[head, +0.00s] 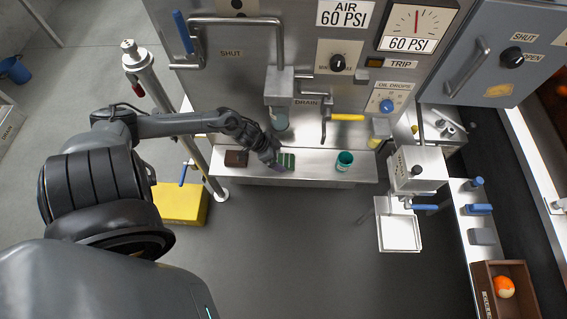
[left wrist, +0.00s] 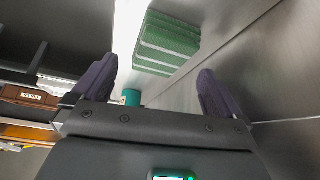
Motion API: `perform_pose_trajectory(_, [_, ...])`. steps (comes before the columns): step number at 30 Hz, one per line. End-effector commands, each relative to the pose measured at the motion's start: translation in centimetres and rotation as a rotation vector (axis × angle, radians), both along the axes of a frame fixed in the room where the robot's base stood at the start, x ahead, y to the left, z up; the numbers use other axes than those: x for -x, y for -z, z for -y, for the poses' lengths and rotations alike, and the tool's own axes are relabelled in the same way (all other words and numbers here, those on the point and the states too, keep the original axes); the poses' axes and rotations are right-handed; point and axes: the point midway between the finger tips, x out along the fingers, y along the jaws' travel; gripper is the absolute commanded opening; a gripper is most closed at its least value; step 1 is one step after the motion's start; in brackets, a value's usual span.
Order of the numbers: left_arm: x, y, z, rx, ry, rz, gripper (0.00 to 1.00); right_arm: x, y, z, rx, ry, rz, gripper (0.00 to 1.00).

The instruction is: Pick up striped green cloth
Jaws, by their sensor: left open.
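The striped green cloth (head: 289,160) lies folded on the steel shelf below the panel, just right of my left gripper (head: 277,165) in the head view. My right gripper is in neither view.
A green cup (head: 344,161) stands to the right on the steel shelf (head: 315,174), and a brown block (head: 236,158) sits to the left. A drain pipe and a yellow-handled valve (head: 347,117) hang above the shelf. A yellow box (head: 180,204) stands on the floor at left.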

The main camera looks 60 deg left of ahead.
Motion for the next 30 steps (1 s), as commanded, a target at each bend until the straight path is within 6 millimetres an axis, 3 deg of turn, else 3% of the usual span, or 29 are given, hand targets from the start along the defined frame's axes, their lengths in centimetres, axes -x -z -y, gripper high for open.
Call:
perform_pose_trajectory(1, [-0.2, 1.2, 0.2, 0.001, -0.001, 0.001, 1.0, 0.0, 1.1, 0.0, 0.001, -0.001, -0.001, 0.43])
perform_pose_trajectory(6, [-1.1, 2.4, 0.5, 0.0, 0.0, 0.001, 1.0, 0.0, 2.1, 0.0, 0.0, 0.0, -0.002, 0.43])
perform_pose_trajectory(16, [-1.2, 2.6, 0.6, 0.0, 0.001, -0.001, 1.0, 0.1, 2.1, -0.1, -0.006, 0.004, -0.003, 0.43])
perform_pose_trajectory(26, [-1.2, 2.6, 0.6, 0.001, 0.0, 0.0, 0.49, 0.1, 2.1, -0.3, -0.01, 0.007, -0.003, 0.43])
perform_pose_trajectory(30, [-1.2, 2.6, 0.6, 0.001, 0.0, 0.0, 0.47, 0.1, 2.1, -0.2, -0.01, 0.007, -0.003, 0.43])
